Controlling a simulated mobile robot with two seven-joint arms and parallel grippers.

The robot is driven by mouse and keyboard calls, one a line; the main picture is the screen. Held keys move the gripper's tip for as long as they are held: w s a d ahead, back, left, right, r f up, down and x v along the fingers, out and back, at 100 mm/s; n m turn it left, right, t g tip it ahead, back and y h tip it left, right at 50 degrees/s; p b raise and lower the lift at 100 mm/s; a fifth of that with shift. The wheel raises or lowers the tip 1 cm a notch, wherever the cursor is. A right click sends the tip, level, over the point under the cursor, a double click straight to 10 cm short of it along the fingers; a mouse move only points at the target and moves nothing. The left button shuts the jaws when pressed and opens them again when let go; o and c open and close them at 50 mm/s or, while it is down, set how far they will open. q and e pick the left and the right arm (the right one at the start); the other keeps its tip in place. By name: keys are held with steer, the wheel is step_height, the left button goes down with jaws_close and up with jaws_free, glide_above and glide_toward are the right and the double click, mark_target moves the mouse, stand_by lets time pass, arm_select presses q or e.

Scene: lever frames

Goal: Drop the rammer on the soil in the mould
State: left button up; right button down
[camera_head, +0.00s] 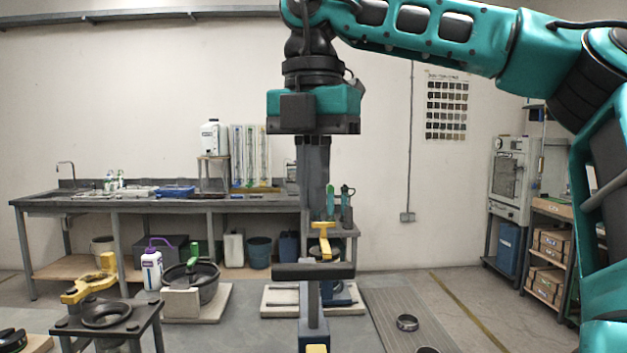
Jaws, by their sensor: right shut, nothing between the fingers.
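My right gripper (314,205) points straight down in the middle of the view. Its dark fingers are together with nothing between them. Just below the fingertips is a yellow T-shaped part (322,236), and below that a dark horizontal bar (313,271) on an upright grey-blue post (313,312). I cannot tell whether the gripper touches any of these, or which of them is the rammer. I cannot make out the mould or its soil for certain; the post and bar hide part of what is behind. My left gripper is not in view.
At left stand a dark stand with a ring (107,313), a yellow clamp-like piece (88,287), a black pan (192,280) and a white bottle (152,270). A long bench (255,203) lines the back wall. A ribbed mat (395,312) with small rings lies at right.

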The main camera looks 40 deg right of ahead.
stand_by(0.4)
step_height(320, 180, up, 7)
steer(key=p, duration=0.3)
stand_by(0.3)
stand_by(0.8)
